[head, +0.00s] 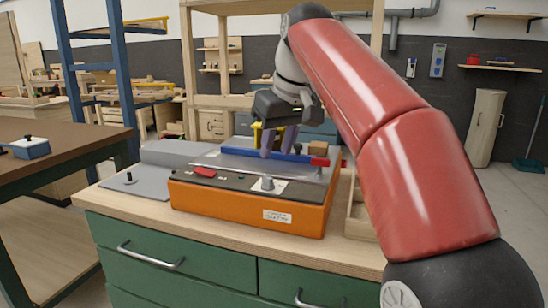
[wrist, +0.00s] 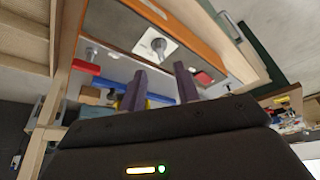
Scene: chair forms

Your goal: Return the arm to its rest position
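My red arm reaches from the lower right, up and over the bench, in the head view. My gripper (head: 275,152) hangs at its end, above the back part of an orange machine (head: 246,211). Its two purple fingers stand apart in the wrist view (wrist: 160,80), with only background showing between them. A blue bar (head: 250,154) with a red end block (head: 319,162) lies just behind and below the fingers. A yellow part (head: 256,135) shows beside them. Whether the fingertips touch anything is hard to tell.
The machine stands on a wooden bench top (head: 130,205) with green drawers (head: 180,268). A grey plate (head: 140,182) lies to its left and a wooden tray (head: 358,215) to its right. A brown table (head: 50,140) is at far left. A blue shelf post (head: 66,75) rises behind.

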